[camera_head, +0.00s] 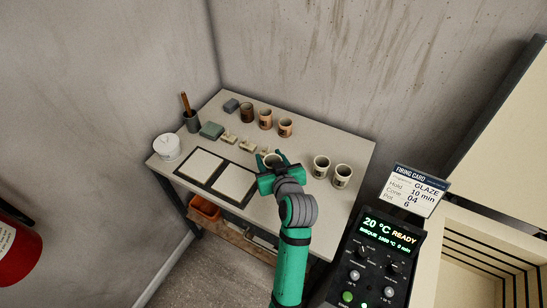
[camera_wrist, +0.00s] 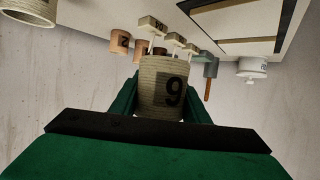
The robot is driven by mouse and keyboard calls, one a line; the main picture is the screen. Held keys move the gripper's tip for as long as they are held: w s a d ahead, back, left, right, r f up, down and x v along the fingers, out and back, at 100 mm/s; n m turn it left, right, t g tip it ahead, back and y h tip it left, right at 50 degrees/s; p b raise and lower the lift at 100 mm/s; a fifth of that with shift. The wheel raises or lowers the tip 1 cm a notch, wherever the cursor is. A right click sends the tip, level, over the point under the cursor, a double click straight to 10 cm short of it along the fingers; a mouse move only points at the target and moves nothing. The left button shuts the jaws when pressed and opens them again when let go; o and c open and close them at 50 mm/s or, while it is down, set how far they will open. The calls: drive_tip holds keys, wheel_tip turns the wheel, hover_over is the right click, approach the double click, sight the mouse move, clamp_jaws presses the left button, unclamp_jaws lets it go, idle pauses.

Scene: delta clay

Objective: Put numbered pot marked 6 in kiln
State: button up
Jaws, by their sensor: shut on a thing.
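My gripper (camera_head: 271,166) is shut on a pale cylindrical pot (camera_wrist: 160,93) over the table's front middle. The wrist view is upside down. The pot's dark digit looks like a 9 there, so it reads 6 upright. In the head view, the pot's rim (camera_head: 272,158) shows between my green fingers. I cannot tell whether its base touches the table. The kiln (camera_head: 455,272) is at the lower right, with its lid (camera_head: 505,120) raised and shelf-like grooves on its inner wall. The firing card (camera_head: 408,190) says Glaze, Cone 04, Pot 6.
The table (camera_head: 345,148) holds two pale pots (camera_head: 321,166) (camera_head: 342,175) to the right and brown pots (camera_head: 265,119) behind. Small cone stands (camera_head: 246,143), tiles (camera_head: 198,166) and a white tub (camera_head: 167,147) lie left. The kiln's control panel (camera_head: 378,250) reads 20 °C READY.

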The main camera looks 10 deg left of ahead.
drive_tip(key=w+f, duration=0.4)
drive_tip(key=w, duration=0.1)
drive_tip(key=w+f, duration=0.2)
drive_tip(key=f, duration=0.1)
drive_tip(key=shift+w+d, duration=0.15)
drive_tip(key=shift+d, duration=0.1)
drive_tip(key=shift+w+f, duration=0.1)
drive_tip(key=shift+f, duration=1.45)
drive_tip(key=shift+f, duration=0.1)
drive_tip(key=o, duration=1.1)
